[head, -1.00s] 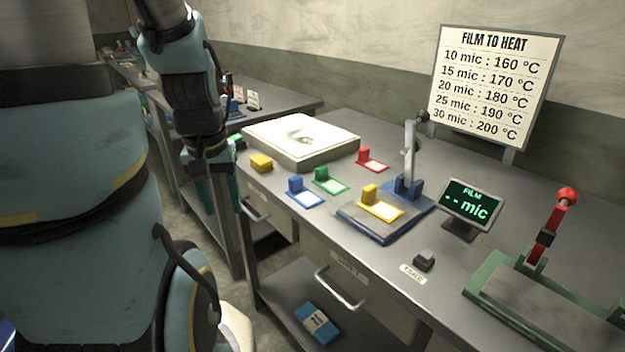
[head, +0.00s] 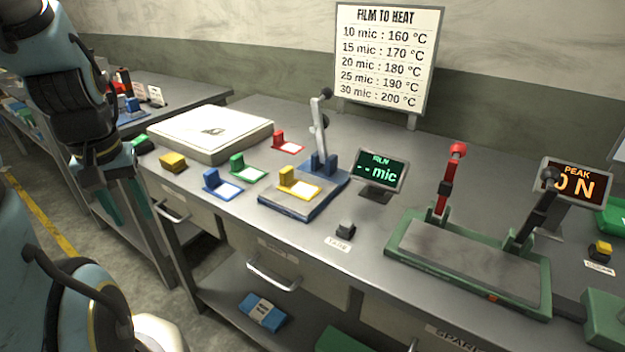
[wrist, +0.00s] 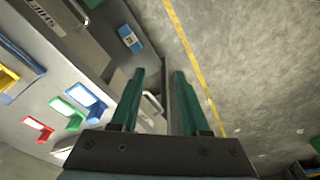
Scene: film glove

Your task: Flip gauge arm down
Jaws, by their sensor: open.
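The gauge arm (head: 319,130) is a grey metal lever with a dark knob, standing nearly upright at the back of the blue film gauge (head: 297,208). A yellow-tabbed film sample (head: 299,187) lies on the gauge base. The gauge display (head: 380,171) beside it reads "FILM -- mic". My gripper (head: 122,207) is open and empty, hanging at the left, off the bench's front edge and well apart from the gauge. In the wrist view its two green fingers (wrist: 156,100) are spread over the floor and drawer front, with part of the gauge (wrist: 22,75) at the left edge.
Blue (head: 222,185), green (head: 245,170) and red (head: 287,143) film samples lie left of the gauge. A white-topped box (head: 211,133) stands behind them. A green machine with raised levers (head: 468,262) stands to the right. A small dark button (head: 346,229) sits near the front edge.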

